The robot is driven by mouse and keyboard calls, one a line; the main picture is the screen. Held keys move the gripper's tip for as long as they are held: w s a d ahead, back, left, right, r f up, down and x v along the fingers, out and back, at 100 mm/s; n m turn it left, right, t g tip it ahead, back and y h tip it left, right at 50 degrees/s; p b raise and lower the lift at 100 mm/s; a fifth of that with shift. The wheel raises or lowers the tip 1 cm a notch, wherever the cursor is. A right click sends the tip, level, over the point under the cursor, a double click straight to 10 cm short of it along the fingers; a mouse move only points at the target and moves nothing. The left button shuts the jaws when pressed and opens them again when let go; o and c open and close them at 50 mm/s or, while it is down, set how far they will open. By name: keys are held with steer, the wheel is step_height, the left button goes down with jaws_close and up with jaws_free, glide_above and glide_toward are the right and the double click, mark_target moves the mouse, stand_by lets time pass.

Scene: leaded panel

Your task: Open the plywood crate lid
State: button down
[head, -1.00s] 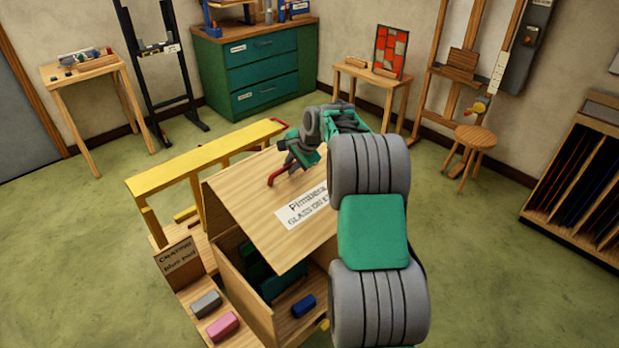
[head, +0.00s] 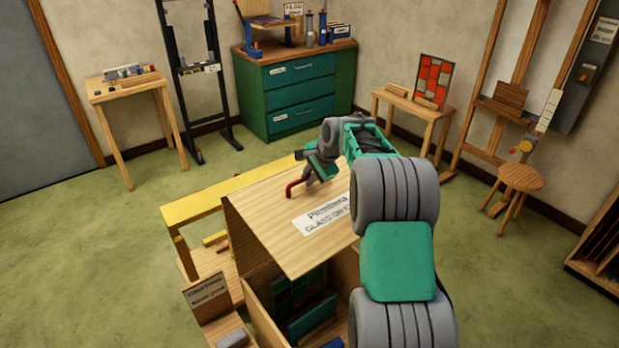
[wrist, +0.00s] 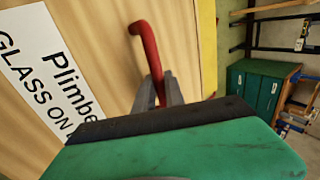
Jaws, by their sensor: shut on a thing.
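The plywood crate (head: 268,313) stands in front of me, with its lid (head: 262,228) raised and tilted, so that the inside shows below the lid's near edge. The lid carries a white printed label (head: 326,217) and a red handle (head: 299,187). In the wrist view the red handle (wrist: 148,50) rises from the lid (wrist: 100,25) between my fingers. My gripper (head: 308,182) is shut on the red handle. Dark green panels (head: 295,292) show inside the crate, partly hidden by the lid and my arm.
A yellow rail (head: 200,206) stands just behind and left of the crate. A green drawer cabinet (head: 290,92), a small table with a red panel (head: 432,80) and a stool (head: 520,180) stand farther back. The green floor is clear at the left.

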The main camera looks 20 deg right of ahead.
steer(key=c, duration=1.4)
jaws_free()
steer(key=shift+f, duration=0.15)
steer(key=b+v, duration=0.1)
steer(key=v, duration=0.7)
steer(key=shift+b, duration=0.3)
